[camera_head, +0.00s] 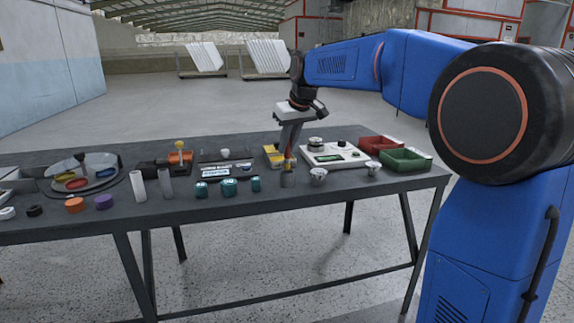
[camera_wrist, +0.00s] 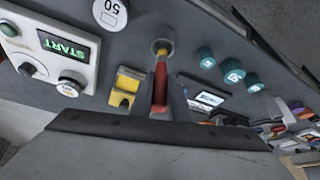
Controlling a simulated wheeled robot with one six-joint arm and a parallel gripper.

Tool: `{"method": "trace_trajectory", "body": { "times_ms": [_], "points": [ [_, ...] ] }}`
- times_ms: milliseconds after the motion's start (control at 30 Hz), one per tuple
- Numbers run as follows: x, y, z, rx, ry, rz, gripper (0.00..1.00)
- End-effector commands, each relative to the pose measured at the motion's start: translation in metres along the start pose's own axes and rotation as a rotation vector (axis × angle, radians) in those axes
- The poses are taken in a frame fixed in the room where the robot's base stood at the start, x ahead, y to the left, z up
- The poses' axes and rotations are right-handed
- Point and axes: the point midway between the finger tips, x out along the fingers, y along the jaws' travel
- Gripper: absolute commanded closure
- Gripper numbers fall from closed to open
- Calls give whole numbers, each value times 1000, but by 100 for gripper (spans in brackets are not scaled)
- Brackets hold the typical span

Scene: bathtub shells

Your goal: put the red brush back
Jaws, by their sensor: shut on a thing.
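The red brush (camera_wrist: 160,82) is upright in my gripper (camera_head: 290,148), which is shut on its red handle and points down over the table (camera_head: 330,190). In the wrist view the handle lies between the fingers of my gripper (camera_wrist: 162,100), and its yellow lower part points to a small round grey holder (camera_wrist: 161,45). In the head view this grey holder (camera_head: 287,180) stands near the table's front edge, directly below the brush. The brush's lower end meets the holder's mouth in the picture; I cannot tell how deep it reaches.
Several teal weights (camera_head: 229,187) stand left of the holder, and a small metal cup (camera_head: 318,176) is close on its right. A white scale (camera_head: 335,156) is behind right, with red (camera_head: 378,143) and green (camera_head: 405,159) bins beyond. A yellow box (camera_head: 272,155) is close behind.

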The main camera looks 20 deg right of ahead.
Motion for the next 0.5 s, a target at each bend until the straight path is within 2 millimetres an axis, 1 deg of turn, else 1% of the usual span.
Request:
{"method": "trace_trajectory", "body": {
  "times_ms": [267,500],
  "points": [
    [17,0,8,-1,-1,0,100],
    [44,0,21,-1,-1,0,100]
  ]
}}
